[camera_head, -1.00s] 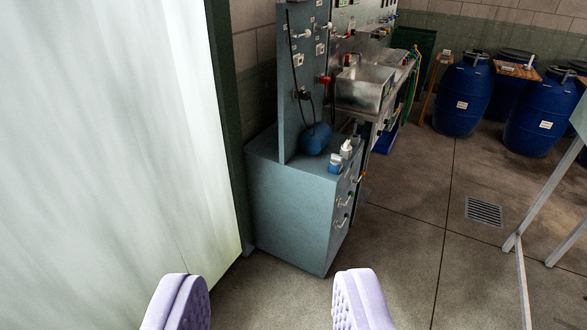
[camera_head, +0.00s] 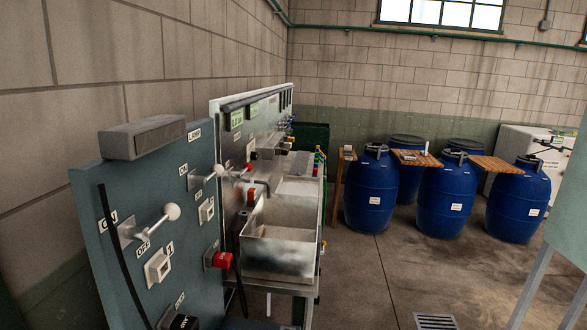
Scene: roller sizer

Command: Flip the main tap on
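No label reading main tap can be made out, so I cannot tell which control it is. On the blue-grey panel (camera_head: 110,195) at left, a white-knobbed lever (camera_head: 160,222) sticks out by labels ON and OFF. A second white-knobbed lever (camera_head: 208,174) is behind it, by another ON label. My gripper is not in view.
A red button (camera_head: 221,260), switch plates (camera_head: 158,266) and a lamp box (camera_head: 143,137) are on the blue-grey panel. Blue barrels (camera_head: 445,198) with wooden boards stand at the back right. A pale slanted frame (camera_head: 560,200) is at the right edge. Concrete floor between is clear, with a drain grate (camera_head: 436,321).

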